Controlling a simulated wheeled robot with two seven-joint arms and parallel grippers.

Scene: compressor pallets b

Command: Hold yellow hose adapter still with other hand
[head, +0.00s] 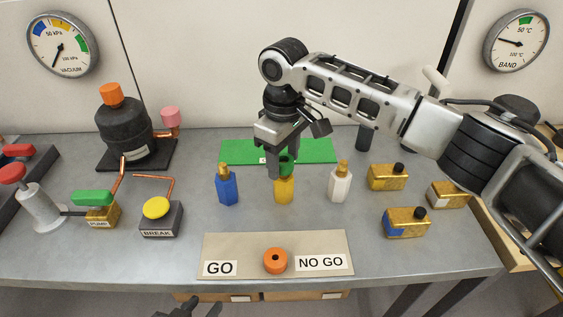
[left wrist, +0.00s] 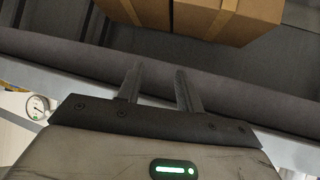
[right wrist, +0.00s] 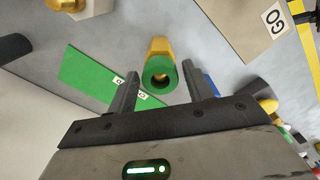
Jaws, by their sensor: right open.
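The yellow hose adapter (head: 284,191) stands upright on the grey bench, between a blue adapter (head: 227,189) and a white one (head: 340,184). A green ring (right wrist: 160,73) sits on its top end. My right gripper (head: 281,170) points down over the adapter, its fingers open on either side of the green ring; I cannot tell if they touch it. The yellow adapter (right wrist: 159,47) shows past the ring in the right wrist view. My left gripper (left wrist: 157,75) is open and empty, low in front of the bench; only its dark tip shows in the head view (head: 197,308).
A board (head: 234,244) marked GO and NO GO holds an orange ring (head: 275,261). A green mat (head: 322,151) lies behind the adapters. Brass blocks (head: 387,177) stand at right; a pump (head: 103,213) and break button (head: 160,218) stand left. Cardboard boxes (left wrist: 245,18) lie below the bench.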

